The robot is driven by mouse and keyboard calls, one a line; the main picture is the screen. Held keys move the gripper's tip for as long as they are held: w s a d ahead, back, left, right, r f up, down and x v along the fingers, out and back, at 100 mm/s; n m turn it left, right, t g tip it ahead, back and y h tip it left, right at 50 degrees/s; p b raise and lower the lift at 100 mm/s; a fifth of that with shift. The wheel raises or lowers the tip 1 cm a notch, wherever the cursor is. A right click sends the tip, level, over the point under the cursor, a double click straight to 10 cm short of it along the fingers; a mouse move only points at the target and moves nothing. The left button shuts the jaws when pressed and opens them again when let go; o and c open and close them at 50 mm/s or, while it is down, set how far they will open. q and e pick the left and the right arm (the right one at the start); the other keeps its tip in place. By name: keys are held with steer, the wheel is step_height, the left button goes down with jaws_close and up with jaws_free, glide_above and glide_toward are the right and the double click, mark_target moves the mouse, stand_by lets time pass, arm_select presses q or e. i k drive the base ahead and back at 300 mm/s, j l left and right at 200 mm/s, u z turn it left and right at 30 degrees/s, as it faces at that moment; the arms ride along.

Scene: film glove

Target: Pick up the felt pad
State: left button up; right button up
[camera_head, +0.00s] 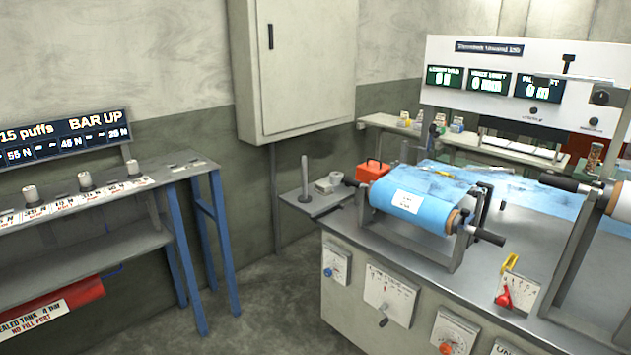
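I cannot pick out the felt pad with certainty in the head view. A small pale grey-white item (328,184) sits on a little side shelf, beside an upright grey peg; it is too small to tell what it is. Small items (440,172) lie on the blue film sheet behind the roller, also too small to name. Neither of my grippers is in view.
A machine bench (340,240) with a blue film roll (420,193), crank and knobs fills the right. A red block (372,171) stands behind the roll. A rack (150,185) on blue legs is at left. Bare floor (270,290) lies between them. A wall cabinet (300,70) hangs above.

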mark_target(322, 188)
steer(key=i+j, duration=0.2)
steer(key=i, duration=0.3)
steer(key=i+j, duration=0.15)
steer(key=i, duration=0.3)
steer(key=i+j, duration=0.2)
steer(key=i, duration=0.3)
